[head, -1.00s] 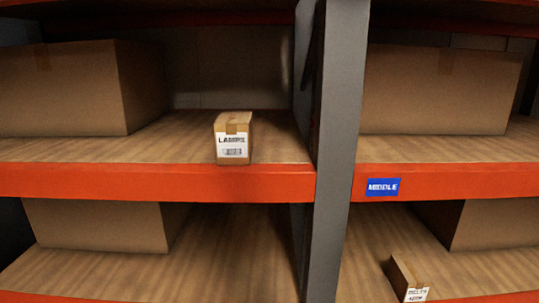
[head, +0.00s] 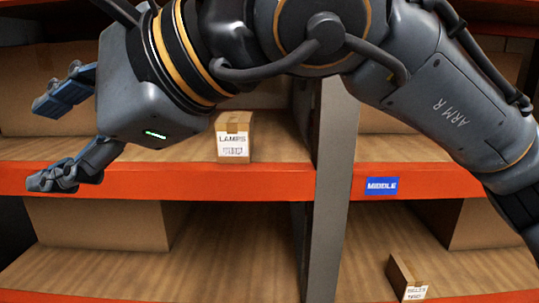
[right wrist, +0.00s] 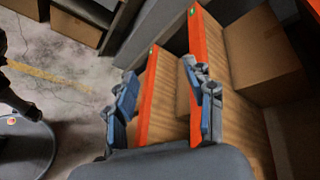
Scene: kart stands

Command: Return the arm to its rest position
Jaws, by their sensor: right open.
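My right arm (head: 440,100) reaches across the upper part of the head view from the right. Its gripper (head: 55,143) is at the left, in front of the orange shelf edge. The gripper is open and empty, its two fingers apart and pointing left. In the right wrist view the same gripper (right wrist: 163,108) shows blue-padded fingers spread with nothing between them. My left gripper is in neither view.
A small LAMPS box (head: 233,140) stands on the upper shelf (head: 185,150), just beyond the arm. A grey post (head: 332,200) divides the bays. A BELTS box (head: 408,280) is on the lower right shelf. The wrist view shows open concrete floor (right wrist: 70,70).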

